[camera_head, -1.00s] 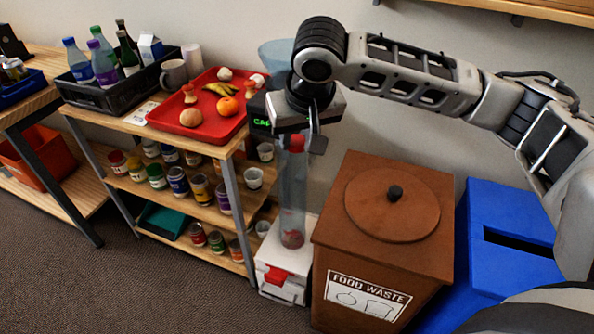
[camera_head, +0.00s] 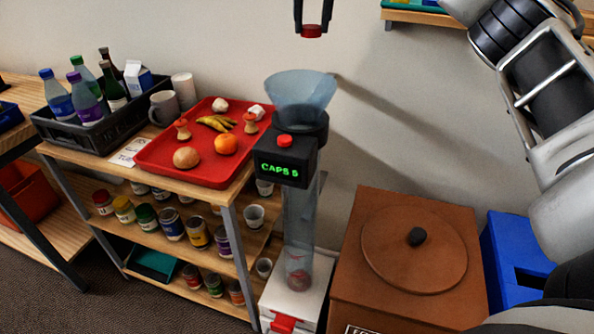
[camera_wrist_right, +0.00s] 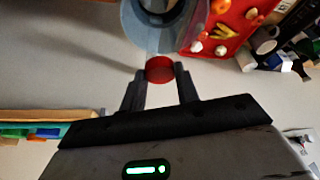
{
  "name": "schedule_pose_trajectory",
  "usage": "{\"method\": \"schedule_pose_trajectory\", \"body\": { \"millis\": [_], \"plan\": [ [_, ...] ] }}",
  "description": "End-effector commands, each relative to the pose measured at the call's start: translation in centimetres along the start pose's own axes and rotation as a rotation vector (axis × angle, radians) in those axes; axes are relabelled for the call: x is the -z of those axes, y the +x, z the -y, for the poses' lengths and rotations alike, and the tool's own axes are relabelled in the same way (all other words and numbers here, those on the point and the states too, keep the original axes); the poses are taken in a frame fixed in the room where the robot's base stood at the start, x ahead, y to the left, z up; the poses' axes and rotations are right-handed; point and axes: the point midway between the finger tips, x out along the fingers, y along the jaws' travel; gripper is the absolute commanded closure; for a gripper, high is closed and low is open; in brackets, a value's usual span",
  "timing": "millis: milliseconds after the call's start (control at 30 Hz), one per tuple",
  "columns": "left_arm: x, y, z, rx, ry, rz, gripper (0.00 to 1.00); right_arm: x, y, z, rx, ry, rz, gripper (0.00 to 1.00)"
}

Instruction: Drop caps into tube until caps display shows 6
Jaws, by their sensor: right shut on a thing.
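A clear tube (camera_head: 299,220) stands upright with a wide blue-grey funnel (camera_head: 300,92) at its top. A black box on the tube carries the caps display (camera_head: 280,170), which reads "CAPS 5" in green. Red caps (camera_head: 298,280) lie at the tube's bottom. My right gripper (camera_head: 311,31) is shut on a red cap (camera_head: 312,31), above the funnel and a little to its right. The held cap (camera_wrist_right: 159,70) also shows between the fingers in the right wrist view, with the funnel's rim (camera_wrist_right: 133,40) beyond it. My left gripper is not in view.
A red tray (camera_head: 165,165) with food scraps sits on the shelf unit left of the tube. A small red round piece (camera_head: 285,141) is on the display box. The brown food waste bin (camera_head: 375,260) and a blue bin (camera_head: 510,262) stand at right. Space above the funnel is clear.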

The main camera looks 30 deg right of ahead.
Motion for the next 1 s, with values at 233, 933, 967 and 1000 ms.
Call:
{"method": "schedule_pose_trajectory", "body": {
  "millis": [233,933,967,1000],
  "plan": [
    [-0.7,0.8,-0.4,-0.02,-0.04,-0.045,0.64,-1.2,3.0,0.0,0.001,0.002,-0.003,0.9],
    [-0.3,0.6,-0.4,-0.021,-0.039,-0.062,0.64,-1.4,3.4,0.0,0.001,0.0,-0.001,0.44],
    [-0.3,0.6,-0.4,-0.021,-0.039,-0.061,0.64,-1.4,3.4,0.0,0.001,0.0,-0.001,0.44],
    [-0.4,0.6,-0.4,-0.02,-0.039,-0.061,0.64,-1.4,3.4,0.0,0.001,0.0,-0.001,0.44]
  ]
}}
